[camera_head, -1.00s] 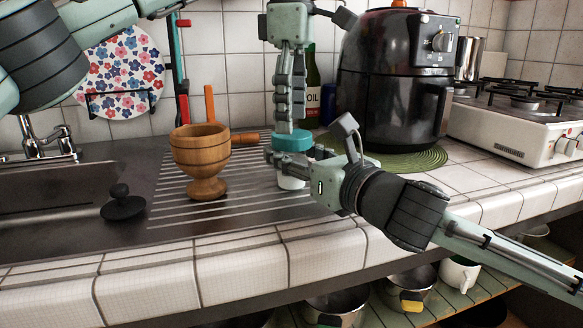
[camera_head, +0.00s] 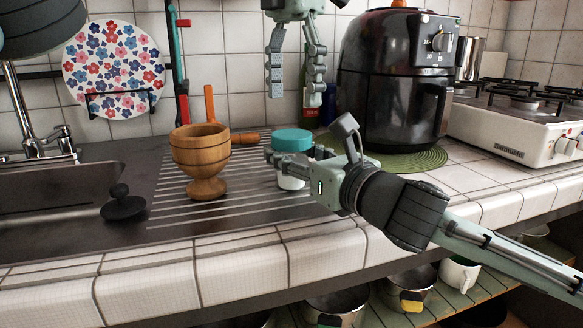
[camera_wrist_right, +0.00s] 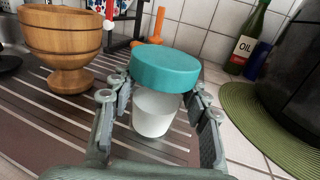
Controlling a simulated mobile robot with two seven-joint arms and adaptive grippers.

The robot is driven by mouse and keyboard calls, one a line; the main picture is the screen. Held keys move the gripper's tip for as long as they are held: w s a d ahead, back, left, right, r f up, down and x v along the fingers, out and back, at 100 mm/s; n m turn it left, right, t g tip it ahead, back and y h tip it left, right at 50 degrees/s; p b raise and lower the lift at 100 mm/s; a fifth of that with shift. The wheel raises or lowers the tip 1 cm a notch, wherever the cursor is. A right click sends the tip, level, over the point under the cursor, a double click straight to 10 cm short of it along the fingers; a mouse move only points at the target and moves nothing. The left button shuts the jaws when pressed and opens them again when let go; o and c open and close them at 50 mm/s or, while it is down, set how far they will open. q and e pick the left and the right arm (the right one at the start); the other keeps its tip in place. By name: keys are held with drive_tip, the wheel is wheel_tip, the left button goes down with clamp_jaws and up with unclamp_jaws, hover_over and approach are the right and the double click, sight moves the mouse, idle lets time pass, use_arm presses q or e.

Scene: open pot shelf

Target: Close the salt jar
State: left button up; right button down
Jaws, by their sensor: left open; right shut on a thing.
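The salt jar is a small white jar (camera_wrist_right: 152,112) with a teal lid (camera_head: 293,138) on top of it. It stands on the ridged metal drainboard, to the right of a wooden cup. The lid looks level on the jar; whether it is fully seated I cannot tell. My right gripper (camera_head: 285,164) is shut around the white body below the lid; its fingers also show on both sides of the jar in the right wrist view (camera_wrist_right: 158,104). My left gripper (camera_head: 295,97) is open and empty, pointing down above the lid and apart from it.
The wooden goblet-shaped cup (camera_head: 201,155) stands left of the jar, with a black knobbed lid (camera_head: 123,204) beside it. A dark air fryer (camera_head: 392,85) on a green mat (camera_head: 425,160) is at right. An oil bottle (camera_wrist_right: 244,40) stands behind. The sink is at left.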

sight(291, 133)
use_arm(q)
drive_tip(key=n, duration=0.1)
drive_tip(key=r+n, duration=0.1)
drive_tip(key=n, duration=0.3)
drive_tip(key=shift+w+a+r, duration=0.1)
drive_tip(key=shift+r, duration=0.25)
drive_tip(key=shift+f, duration=4.05)
drive_tip(key=c, duration=1.2)
drive_tip(key=o, duration=1.4)
wheel_tip(291, 133, up, 12)
drive_tip(key=shift+r, duration=0.1)
